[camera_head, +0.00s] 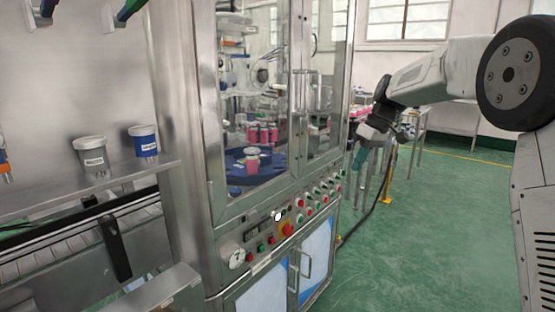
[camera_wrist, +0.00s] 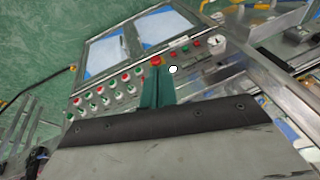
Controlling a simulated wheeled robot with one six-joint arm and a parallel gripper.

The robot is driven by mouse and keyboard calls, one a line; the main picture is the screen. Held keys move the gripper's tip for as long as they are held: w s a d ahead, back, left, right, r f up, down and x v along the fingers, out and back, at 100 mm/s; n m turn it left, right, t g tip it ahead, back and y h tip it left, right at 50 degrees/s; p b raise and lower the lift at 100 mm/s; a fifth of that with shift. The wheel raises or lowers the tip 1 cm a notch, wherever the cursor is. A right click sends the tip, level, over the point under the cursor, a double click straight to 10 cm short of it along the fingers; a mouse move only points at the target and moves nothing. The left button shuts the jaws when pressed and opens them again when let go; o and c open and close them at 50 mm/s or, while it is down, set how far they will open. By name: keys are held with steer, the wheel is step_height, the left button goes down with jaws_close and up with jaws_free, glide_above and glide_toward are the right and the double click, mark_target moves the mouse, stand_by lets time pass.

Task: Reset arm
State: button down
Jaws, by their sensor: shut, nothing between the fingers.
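My gripper (camera_head: 360,158) shows in the head view at the end of my arm, right of the crimping machine (camera_head: 213,140). Its dark green fingers are together, with nothing seen between them. It hangs in the air, apart from the machine's front. In the wrist view my gripper (camera_wrist: 158,88) points toward the control panel (camera_wrist: 120,90), which appears upside down with its red and green buttons. The red emergency stop button (camera_wrist: 157,61) shows just beyond the fingertips. A small white round spot (camera_wrist: 173,69) is beside it.
The control panel (camera_head: 265,245) juts out below the glass doors, with a red knob (camera_head: 287,229). A shelf (camera_head: 95,185) at left bears two tubs. Tables stand behind my arm. A dark cable runs to the floor. The green floor (camera_head: 430,230) at right is open.

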steer(key=s+d+f+m+h, duration=0.1)
steer(key=s+m, duration=0.2)
steer(key=s, duration=1.2)
steer(key=s+d+f+m+h, duration=0.1)
steer(key=s+m, duration=0.1)
steer(key=s, duration=1.4)
steer(key=s+d+f+m+t+h, duration=0.1)
steer(key=s+m+h, duration=0.1)
steer(key=s, duration=1.4)
steer(key=shift+f+m, duration=0.3)
steer(key=shift+m, duration=0.5)
steer(key=shift+w, duration=0.1)
